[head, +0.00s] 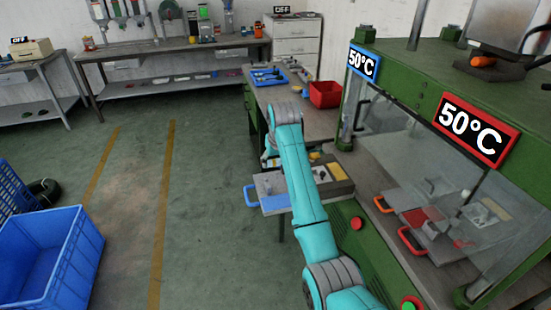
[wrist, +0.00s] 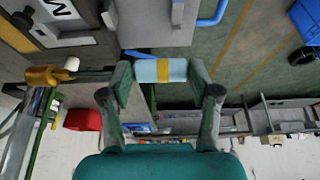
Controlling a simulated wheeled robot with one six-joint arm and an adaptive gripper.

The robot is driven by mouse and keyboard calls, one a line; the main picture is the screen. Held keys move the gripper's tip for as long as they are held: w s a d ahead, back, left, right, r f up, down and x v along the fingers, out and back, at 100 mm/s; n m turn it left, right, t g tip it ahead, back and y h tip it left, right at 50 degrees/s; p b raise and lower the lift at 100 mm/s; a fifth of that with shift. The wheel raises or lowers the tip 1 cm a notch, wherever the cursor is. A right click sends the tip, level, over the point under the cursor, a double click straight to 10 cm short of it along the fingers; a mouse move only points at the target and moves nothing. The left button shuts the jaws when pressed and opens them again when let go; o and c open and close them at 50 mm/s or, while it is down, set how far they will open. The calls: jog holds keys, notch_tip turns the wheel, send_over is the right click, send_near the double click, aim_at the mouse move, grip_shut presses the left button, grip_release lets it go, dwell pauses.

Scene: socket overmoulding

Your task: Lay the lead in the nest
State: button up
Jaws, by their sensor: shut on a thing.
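In the wrist view my gripper (wrist: 161,72) is shut on a pale blue piece with a yellow band, which I take to be the lead (wrist: 147,71). A thin blue strand shows just beyond it. A grey plate with a blue handle (wrist: 212,12) lies beyond the fingers. In the head view the blue-handled plate (head: 275,203) sticks out at the bench's left edge, partly behind my arm. I cannot make out the nest on it. My arm hides the gripper and the lead in the head view.
The green press (head: 400,75) stands on the right, with a red-handled plate (head: 428,238) behind its clear guard. A red bin (head: 324,94) and a blue tray (head: 268,76) sit farther back on the bench. A blue crate (head: 48,255) stands on the floor at left.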

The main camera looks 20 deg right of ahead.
jog(key=shift+f, duration=3.7)
jog(key=o, duration=1.2)
jog(key=v, duration=1.2)
jog(key=shift+f, duration=0.1)
